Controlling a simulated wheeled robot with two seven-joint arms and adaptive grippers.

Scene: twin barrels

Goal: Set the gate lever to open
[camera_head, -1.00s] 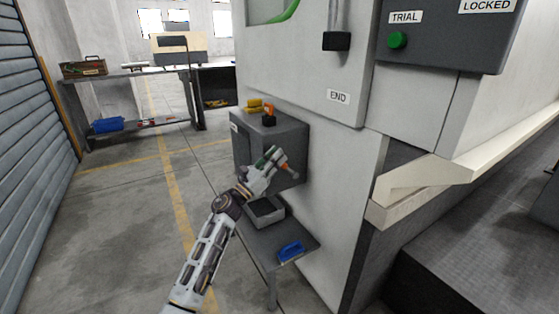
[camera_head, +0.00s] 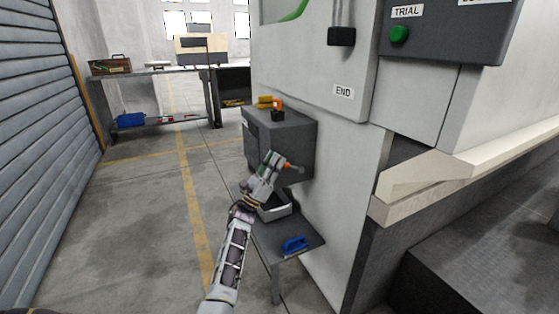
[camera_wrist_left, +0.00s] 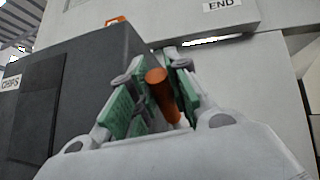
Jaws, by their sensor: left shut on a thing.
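The gate lever, seen as an orange handle (camera_wrist_left: 162,95), is on the right side of the grey box (camera_head: 282,140). In the left wrist view this box (camera_wrist_left: 75,85) bears a "CHIPS" label. My left gripper (camera_head: 274,161) is at the lever, its green-padded fingers on both sides of the orange handle. In the left wrist view the fingers (camera_wrist_left: 155,100) are shut on the handle, which leans slightly. The lever's pivot and any position marks are hidden or too small to read. My right gripper is not in view.
A grey open bin (camera_head: 274,208) and a blue-handled object (camera_head: 295,244) are on the low shelf (camera_head: 262,240) under the box. The machine's white wall (camera_head: 345,170) is close on the right. Orange and yellow items (camera_head: 268,102) lie on the box. The floor at left is clear.

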